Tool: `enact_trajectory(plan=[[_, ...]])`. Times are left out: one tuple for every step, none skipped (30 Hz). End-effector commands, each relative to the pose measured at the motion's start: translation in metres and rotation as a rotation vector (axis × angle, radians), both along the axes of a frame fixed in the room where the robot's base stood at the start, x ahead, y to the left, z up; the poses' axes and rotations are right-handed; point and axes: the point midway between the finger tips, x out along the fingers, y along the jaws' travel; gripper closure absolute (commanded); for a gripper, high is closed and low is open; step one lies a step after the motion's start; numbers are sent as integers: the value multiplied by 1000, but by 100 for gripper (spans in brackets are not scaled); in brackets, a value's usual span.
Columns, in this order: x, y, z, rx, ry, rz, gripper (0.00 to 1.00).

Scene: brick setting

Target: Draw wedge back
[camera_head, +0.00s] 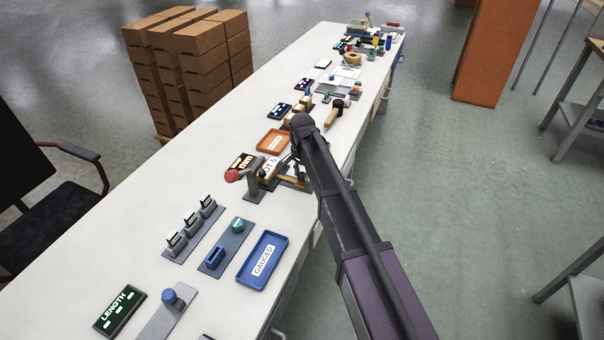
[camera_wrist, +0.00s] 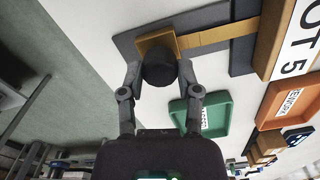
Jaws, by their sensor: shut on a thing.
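The wedge is a tan piece (camera_wrist: 200,38) lying on a dark grey base plate (camera_wrist: 128,44) in the wrist view. A square tan end plate (camera_wrist: 148,41) and a round black knob (camera_wrist: 158,70) stand at its near end. My gripper (camera_wrist: 159,84) is shut on the knob, one finger on each side. The strip of the wedge runs right to a tan box labelled "OT 5" (camera_wrist: 285,45); how it meets the box is unclear. In the head view the box (camera_head: 268,169) shows left of my arm, which hides most of the gripper and wedge.
An orange tray (camera_head: 274,141) and a green tray (camera_wrist: 208,115) lie nearby. A red-knobbed lever (camera_head: 233,175) stands left of the box. A blue tray (camera_head: 263,260) is nearer on the bench (camera_head: 150,225). Floor is open right of the bench.

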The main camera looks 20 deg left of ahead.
Motion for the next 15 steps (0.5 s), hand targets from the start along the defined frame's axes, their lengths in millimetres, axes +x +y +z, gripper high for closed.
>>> enact_trajectory(plan=[[0,-1,0,0,0,0,100],[-1,-3,0,0,0,0,100],[-1,-6,0,0,0,-1,100],[-2,-9,0,0,0,-1,100],[-2,-13,0,0,0,-1,100],[-2,-17,0,0,0,-1,100],[-2,-18,0,0,0,-1,100],[-2,-19,0,0,0,-1,100],[-2,-20,0,-1,0,0,100],[-2,-20,0,-2,1,0,100],[-2,-20,0,-2,1,0,100],[-2,-20,0,-3,1,-1,100],[-2,-20,0,-4,1,-1,100],[-2,-20,0,-5,2,-1,100],[-2,-21,0,-5,2,-1,100]])
